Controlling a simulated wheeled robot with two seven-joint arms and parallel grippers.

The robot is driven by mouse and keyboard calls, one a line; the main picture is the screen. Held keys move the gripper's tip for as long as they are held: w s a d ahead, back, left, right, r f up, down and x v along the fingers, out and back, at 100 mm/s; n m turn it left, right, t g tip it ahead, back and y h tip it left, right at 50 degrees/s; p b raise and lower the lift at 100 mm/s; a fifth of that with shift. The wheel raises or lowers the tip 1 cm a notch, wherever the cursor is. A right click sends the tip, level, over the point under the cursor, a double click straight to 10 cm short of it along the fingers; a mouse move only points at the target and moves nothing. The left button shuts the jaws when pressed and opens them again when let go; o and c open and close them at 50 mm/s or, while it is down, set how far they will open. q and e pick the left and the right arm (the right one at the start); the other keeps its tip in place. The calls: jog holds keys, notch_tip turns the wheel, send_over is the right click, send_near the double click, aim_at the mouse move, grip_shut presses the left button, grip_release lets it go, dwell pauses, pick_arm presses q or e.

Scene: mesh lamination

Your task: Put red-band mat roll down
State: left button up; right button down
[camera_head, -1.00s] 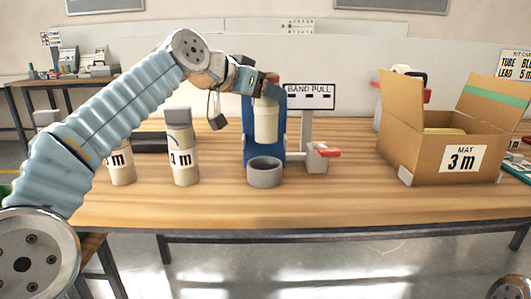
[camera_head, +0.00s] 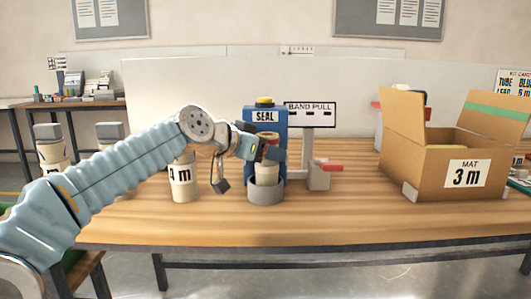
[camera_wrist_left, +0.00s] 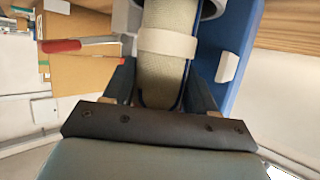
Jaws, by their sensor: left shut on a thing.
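My left gripper (camera_head: 270,154) is shut on a cream mat roll (camera_head: 266,173) and holds it upright. The roll's lower end is inside the grey ring-shaped holder (camera_head: 266,195) in front of the blue seal machine (camera_head: 265,117). Whether it touches the bottom is hidden. In the left wrist view the roll (camera_wrist_left: 165,75) sits between the fingers with a pale band around it; I see no red on it. My right gripper is not in view.
A band-pull stand (camera_head: 319,176) with a red handle (camera_head: 332,168) stands just right of the holder. A roll marked 4 m (camera_head: 184,178) stands to the left, with other rolls behind my arm. A cardboard box (camera_head: 432,170) stands at right. The front table strip is clear.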

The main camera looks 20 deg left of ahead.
pick_arm(q)
jog(key=shift+f, duration=0.15)
jog(key=o, duration=1)
jog(key=b+v, duration=0.1)
jog(key=v, duration=1.1)
